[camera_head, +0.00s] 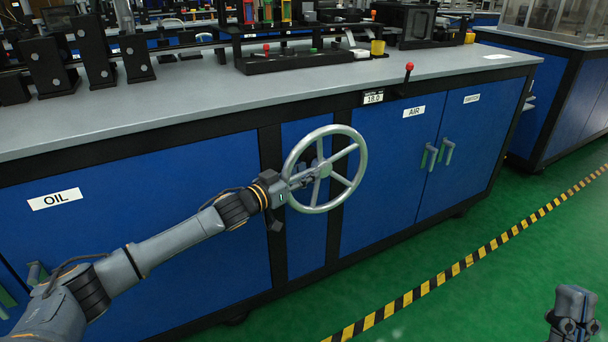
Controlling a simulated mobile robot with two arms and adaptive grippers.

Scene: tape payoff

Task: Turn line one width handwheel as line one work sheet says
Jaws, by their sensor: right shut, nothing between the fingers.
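The grey handwheel (352,147) is a spoked ring on the front of the blue bench, between the OIL panel and the AIR door. My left gripper (303,180) is at the wheel's left side, with its fingers among the spokes near the hub. The fingers overlap the spokes, so I cannot tell whether they grip one. A small display (373,98) above the wheel reads 18.0; its top label is too small to read. My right gripper (573,303) is shut and empty at the lower right, away from the bench. I cannot make out a line one work sheet.
A red-knobbed lever (409,69) sticks up at the bench edge right of the display. AIR and neighbouring doors have protruding handles (429,157). Machinery (290,60) stands on the grey bench top (180,92). A yellow-black floor stripe (455,270) crosses clear green floor.

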